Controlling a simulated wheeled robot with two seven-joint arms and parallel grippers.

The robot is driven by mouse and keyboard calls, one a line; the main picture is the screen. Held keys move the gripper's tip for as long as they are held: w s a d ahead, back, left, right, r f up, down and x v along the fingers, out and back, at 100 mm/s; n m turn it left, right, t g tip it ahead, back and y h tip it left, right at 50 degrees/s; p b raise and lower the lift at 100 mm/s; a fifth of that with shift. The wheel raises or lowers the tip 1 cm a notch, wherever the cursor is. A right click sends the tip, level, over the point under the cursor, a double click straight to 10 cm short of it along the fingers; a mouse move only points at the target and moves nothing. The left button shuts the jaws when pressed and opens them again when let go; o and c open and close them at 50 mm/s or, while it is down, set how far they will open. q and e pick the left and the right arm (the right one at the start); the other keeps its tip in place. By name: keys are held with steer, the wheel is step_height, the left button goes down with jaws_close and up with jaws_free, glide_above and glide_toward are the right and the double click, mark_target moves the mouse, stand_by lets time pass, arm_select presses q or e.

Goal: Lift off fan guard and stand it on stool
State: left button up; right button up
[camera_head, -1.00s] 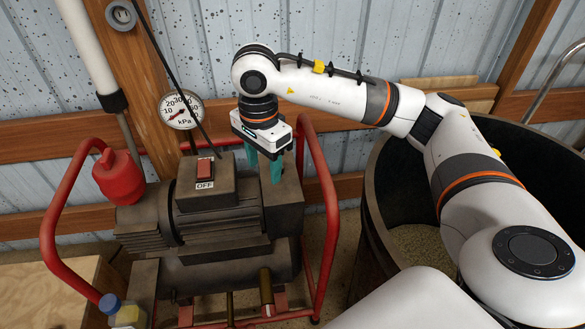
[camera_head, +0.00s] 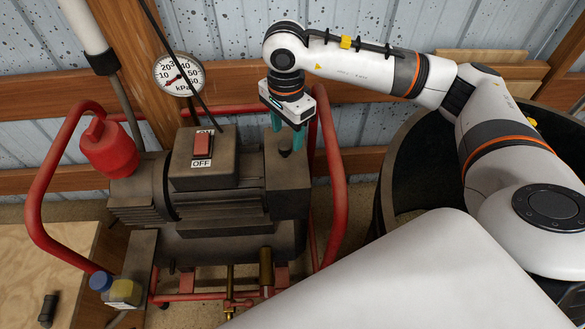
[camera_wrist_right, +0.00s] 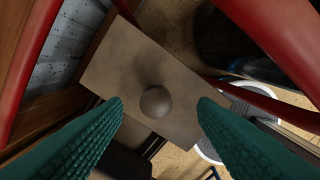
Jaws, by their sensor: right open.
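A dark brown box-shaped housing with a round knob on top forms the right end of the machine (camera_head: 289,190); it may be the fan guard, but I cannot tell for certain. The knob (camera_head: 285,142) also shows in the right wrist view (camera_wrist_right: 156,101). My right gripper (camera_head: 293,135) points down over this housing. Its teal fingers are open, one on each side of the knob in the picture, with a visible gap to it in the wrist view (camera_wrist_right: 160,108). I cannot make out a stool for sure. My left gripper is not in view.
The machine stands inside a red tube frame (camera_head: 334,165), close to my right gripper. A dark round tub (camera_head: 405,180) stands to the right. A red can (camera_head: 108,150), a gauge (camera_head: 179,75) and a wooden top (camera_head: 35,250) are at left. The wrist view shows a white rounded object (camera_wrist_right: 207,153).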

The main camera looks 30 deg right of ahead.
mark_target(286, 143)
steer(key=f+b, duration=0.1)
steer(key=f, duration=0.4)
steer(key=shift+w+f, duration=0.1)
steer(key=shift+w, duration=0.1)
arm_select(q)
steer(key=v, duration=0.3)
arm_select(e)
jaws_close()
